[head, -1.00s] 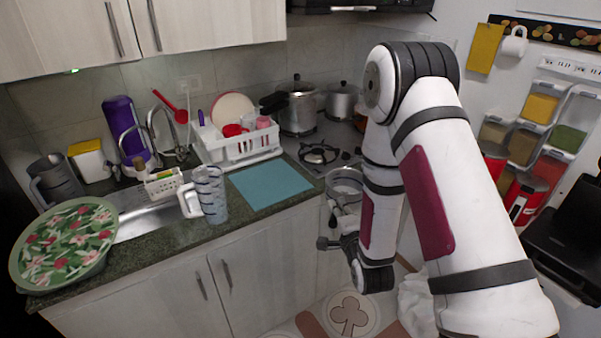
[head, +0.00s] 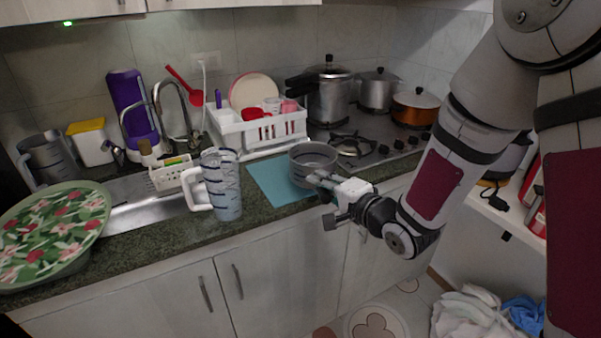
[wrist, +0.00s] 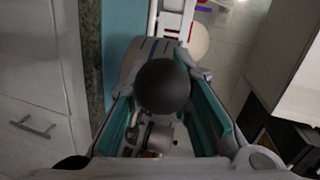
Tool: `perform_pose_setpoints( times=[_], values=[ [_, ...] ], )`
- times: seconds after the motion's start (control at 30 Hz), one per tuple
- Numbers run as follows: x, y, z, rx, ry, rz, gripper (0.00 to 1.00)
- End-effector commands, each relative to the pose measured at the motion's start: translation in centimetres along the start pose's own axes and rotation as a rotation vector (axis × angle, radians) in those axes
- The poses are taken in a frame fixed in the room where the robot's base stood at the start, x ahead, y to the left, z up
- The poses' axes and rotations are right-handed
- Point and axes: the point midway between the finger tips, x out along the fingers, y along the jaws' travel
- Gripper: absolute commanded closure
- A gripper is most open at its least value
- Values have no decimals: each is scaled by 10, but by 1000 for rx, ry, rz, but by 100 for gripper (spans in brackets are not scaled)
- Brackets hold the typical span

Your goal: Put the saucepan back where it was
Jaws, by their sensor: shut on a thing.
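The grey saucepan (head: 313,160) is upright over the right part of the blue mat (head: 268,183) on the counter. I cannot tell whether its base touches the mat. My gripper (head: 325,183) is shut on the saucepan's handle, at the front edge of the counter. In the wrist view the handle's dark rounded end (wrist: 163,87) shows between the teal finger pads of my gripper (wrist: 165,100). The pan's grey body (wrist: 140,55) lies beyond it, partly hidden by the handle.
The stove (head: 365,150) behind right has a bare front burner (head: 350,145), with a pressure cooker (head: 328,95), a steel pot (head: 377,90) and an orange pot (head: 414,108) around it. A white dish rack (head: 255,130) stands behind the mat; a patterned pitcher (head: 220,185) stands to its left.

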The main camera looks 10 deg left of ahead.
Motion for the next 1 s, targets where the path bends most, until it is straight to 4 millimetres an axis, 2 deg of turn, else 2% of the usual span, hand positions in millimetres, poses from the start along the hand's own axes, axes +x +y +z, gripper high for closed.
perform_pose_setpoints(
  times=[0.03, 0.3, 0.5, 0.77, 0.9, 1.0],
  values=[
    [13, -2, -2, -3, -3, -3, 100],
    [77, -9, -18, -2, -1, -3, 100],
    [112, -12, -27, -1, 1, -3, 100],
    [132, -12, -32, 0, 0, -2, 100],
    [135, 11, -28, 1, 0, 3, 100],
    [137, 19, -27, 0, 0, 0, 100]
  ],
)
